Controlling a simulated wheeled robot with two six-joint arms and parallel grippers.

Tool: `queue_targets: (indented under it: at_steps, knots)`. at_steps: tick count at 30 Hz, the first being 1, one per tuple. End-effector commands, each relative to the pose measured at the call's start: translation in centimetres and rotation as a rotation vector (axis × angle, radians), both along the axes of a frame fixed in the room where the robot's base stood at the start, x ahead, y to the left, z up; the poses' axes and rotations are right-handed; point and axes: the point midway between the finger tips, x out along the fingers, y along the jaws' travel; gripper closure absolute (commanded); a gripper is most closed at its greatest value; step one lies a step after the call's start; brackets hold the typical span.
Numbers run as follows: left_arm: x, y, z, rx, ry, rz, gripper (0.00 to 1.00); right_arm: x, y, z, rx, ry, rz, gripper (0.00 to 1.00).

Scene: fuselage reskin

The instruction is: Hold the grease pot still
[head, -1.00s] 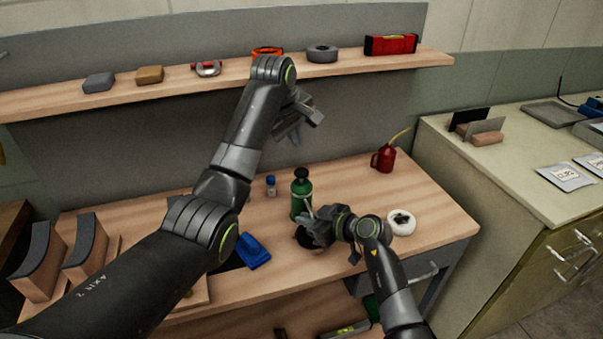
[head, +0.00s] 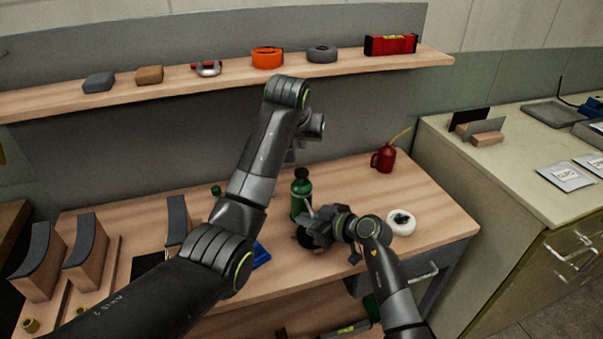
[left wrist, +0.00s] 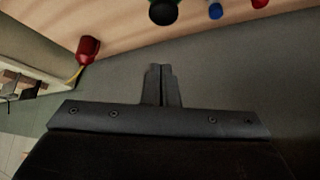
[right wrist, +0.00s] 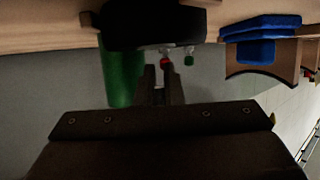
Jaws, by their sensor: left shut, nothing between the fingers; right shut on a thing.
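The grease pot (head: 304,238) is a dark, round thing on the bench, partly hidden by my right gripper (head: 316,226). My right gripper is shut on it. In the right wrist view a large black shape, which looks like the pot (right wrist: 150,24), stands just beyond the fingers (right wrist: 160,84). My left gripper (head: 291,158) is shut and empty, raised above the bench in front of the grey back panel. In the left wrist view its fingers (left wrist: 160,84) are together with nothing between them.
A green bottle (head: 301,197) stands close behind the pot. A white round item (head: 401,222) lies to its right, and a red oil can (head: 384,158) stands at the back right. A shelf (head: 220,81) with an orange roll (head: 267,58) runs above the bench.

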Motion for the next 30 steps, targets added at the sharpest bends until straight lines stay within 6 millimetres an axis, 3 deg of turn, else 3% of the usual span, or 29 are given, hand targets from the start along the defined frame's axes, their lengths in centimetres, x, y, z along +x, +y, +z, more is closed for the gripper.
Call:
queue_targets:
  at_steps: [6, 12, 30]
  knots:
    - [0.0, 0.0, -2.9, 0.0, 0.003, 0.002, 1.0, 0.0, 0.0, -0.1, -0.001, 0.001, 0.0, 1.0]
    - [0.0, 0.0, -4.4, 0.0, 0.002, 0.001, 1.0, 0.0, 0.0, -0.1, 0.0, 0.001, 0.0, 1.0]
    - [0.0, 0.0, -4.6, -0.001, 0.001, 0.002, 1.0, 0.0, 0.0, -0.1, 0.0, 0.002, 0.001, 1.0]
